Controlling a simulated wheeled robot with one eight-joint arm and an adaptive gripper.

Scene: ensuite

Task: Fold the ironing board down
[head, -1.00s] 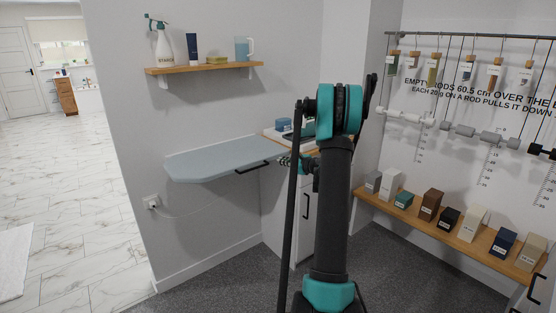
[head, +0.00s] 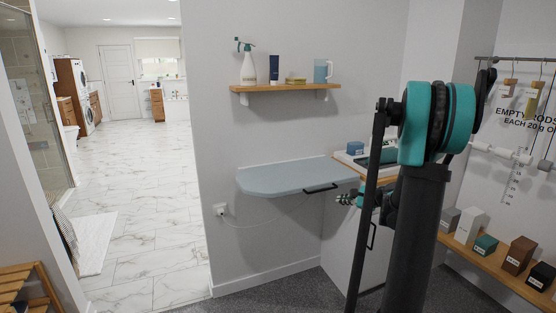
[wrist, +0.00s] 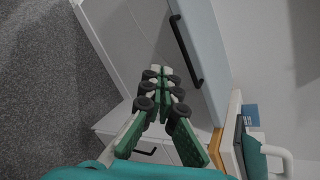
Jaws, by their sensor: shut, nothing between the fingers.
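The ironing board (head: 290,177) is a pale blue-grey panel standing out level from the wall below the shelf in the head view. A black bar handle (head: 321,188) is on its near edge. In the wrist view the board (wrist: 207,55) runs along the upper right, with the handle (wrist: 186,50) on its side. My gripper (head: 345,199) is just right of and slightly below the handle's right end in the head view. In the wrist view my gripper (wrist: 159,72) has its fingertips together and empty, apart from the handle. My arm hides part of the cabinet beside the board.
A wall shelf (head: 287,88) above holds a spray bottle (head: 248,64), a tube and a jug. A white cabinet (head: 345,240) with a wooden top stands right of the board. A low shelf (head: 487,256) with several boxes is at right. Open floor (head: 150,230) lies left.

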